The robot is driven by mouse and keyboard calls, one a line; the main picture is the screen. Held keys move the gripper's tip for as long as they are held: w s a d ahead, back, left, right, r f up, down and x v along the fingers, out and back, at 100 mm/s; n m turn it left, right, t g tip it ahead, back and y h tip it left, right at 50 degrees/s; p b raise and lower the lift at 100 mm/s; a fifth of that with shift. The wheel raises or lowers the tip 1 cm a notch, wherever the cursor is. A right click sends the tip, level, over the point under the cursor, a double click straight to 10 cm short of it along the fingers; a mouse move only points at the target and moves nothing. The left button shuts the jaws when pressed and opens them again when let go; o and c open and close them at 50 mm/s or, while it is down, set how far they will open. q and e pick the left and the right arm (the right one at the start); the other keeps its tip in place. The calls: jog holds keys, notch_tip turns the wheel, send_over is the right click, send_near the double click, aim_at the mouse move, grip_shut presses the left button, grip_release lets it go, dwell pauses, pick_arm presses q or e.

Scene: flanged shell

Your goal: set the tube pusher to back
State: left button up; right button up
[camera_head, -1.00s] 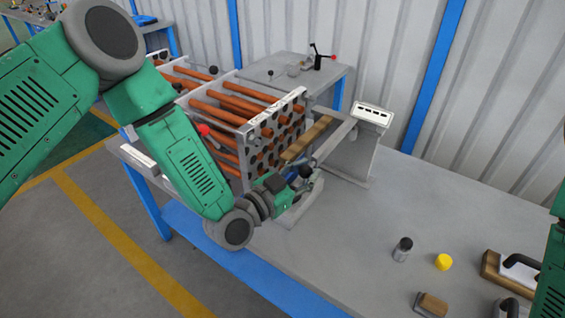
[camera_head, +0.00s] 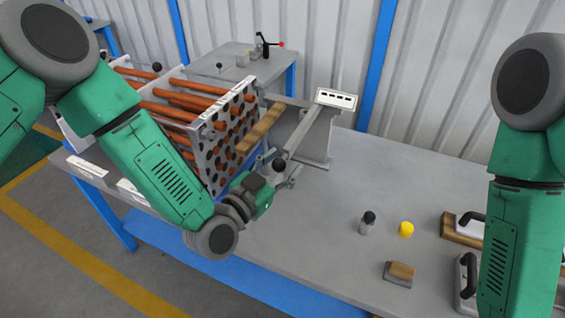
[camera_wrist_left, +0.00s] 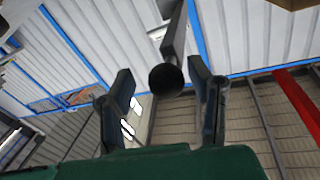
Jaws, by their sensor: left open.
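A flanged shell rack with copper-coloured tubes (camera_head: 180,100) stands on the bench, its perforated end plate (camera_head: 222,135) facing right. What looks like the tube pusher is a grey bar (camera_head: 304,130) sloping from a labelled stand (camera_head: 318,135) towards my gripper. A dark round knob (camera_head: 278,165) is at its near end. My left gripper (camera_head: 288,174) is at this knob, in front of the end plate. In the left wrist view the knob (camera_wrist_left: 166,80) shows between the two open fingers (camera_wrist_left: 163,90), with gaps on both sides. My right gripper is out of view.
A wooden board (camera_head: 262,128) lies beside the end plate. A small dark-capped bottle (camera_head: 367,223), a yellow cap (camera_head: 406,229), a wood-topped block (camera_head: 400,273) and handled tools (camera_head: 465,228) sit on the right. The mid-bench is clear.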

pick_arm(q)
jog(key=v, duration=1.2)
jog(key=shift+f, duration=0.1)
jog(key=shift+f, duration=0.1)
jog(key=s+a+f+n+g+y+b, duration=0.1)
jog(key=s+a+f+g+y+b, duration=0.2)
jog(key=f, duration=0.8)
jog(key=s+a+f+n+g+y+b, duration=0.1)
jog(key=s+a+f+g+b, duration=0.3)
jog(key=f, duration=0.6)
jog(key=s+a+f+n+g+y+b, duration=0.2)
jog(key=s+a+f+n+g, duration=0.1)
jog(key=s, duration=0.4)
jog(key=s+a+f+n+g+y+b, duration=0.1)
jog(key=s+a+f+n+g+y, duration=0.1)
jog(key=s+a+f, duration=0.5)
jog(key=a+g+y, duration=0.1)
jog(key=g, duration=0.1)
jog(key=shift+s+a+f+n+g+b, duration=0.25)
jog(key=shift+s+n+g+b, duration=0.1)
jog(key=shift+n+g+b, duration=0.05)
